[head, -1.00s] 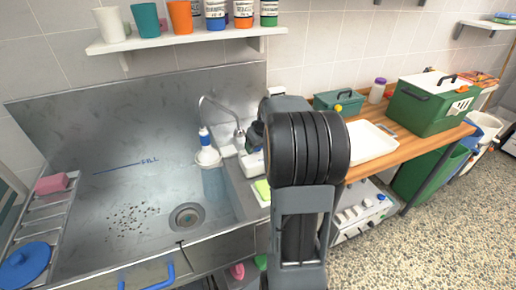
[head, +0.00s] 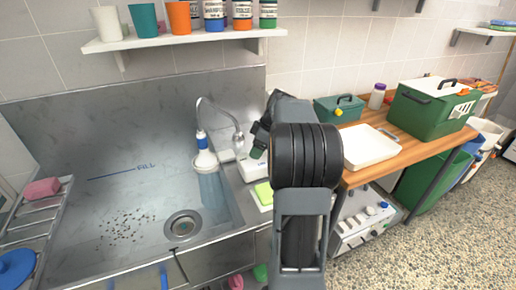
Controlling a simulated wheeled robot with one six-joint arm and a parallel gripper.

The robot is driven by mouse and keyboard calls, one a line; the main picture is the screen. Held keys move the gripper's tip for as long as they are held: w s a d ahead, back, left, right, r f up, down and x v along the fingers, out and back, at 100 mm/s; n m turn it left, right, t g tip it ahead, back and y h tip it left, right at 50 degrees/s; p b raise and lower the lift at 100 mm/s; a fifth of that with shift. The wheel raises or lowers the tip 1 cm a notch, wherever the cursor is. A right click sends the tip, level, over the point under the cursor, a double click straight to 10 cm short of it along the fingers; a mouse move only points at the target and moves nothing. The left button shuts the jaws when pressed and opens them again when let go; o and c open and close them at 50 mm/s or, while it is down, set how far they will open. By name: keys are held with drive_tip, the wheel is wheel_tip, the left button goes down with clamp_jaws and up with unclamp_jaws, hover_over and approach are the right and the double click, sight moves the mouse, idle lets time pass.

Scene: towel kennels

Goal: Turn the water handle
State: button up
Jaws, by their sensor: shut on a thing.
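My gripper (head: 254,150) is at the tap unit behind the sink's right edge, partly hidden by my own arm. It is shut on the water handle, which is mostly hidden by the jaws, so its angle cannot be read. A grey curved tap pipe (head: 215,108) rises beside the gripper on its left. A white spray head with a blue band (head: 205,158) hangs from it over the sink. A pale bluish column (head: 212,188), looking like running water, stands below the head.
The steel sink (head: 90,175) has a drain (head: 183,225) and dark specks. A yellow-green sponge (head: 264,193) lies on its right ledge. A shelf (head: 180,42) with cups hangs above. A wooden counter (head: 410,150) holds a white tray (head: 368,146) and green boxes.

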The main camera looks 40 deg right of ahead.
drive_tip(key=shift+d+n, duration=0.1)
drive_tip(key=shift+n, duration=0.3)
drive_tip(key=o, duration=0.9)
drive_tip(key=shift+o, duration=0.2)
drive_tip(key=p+v, duration=0.1)
drive_tip(key=v, duration=1.2)
drive_tip(key=shift+d+r, duration=0.25)
drive_tip(key=shift+r, duration=0.15)
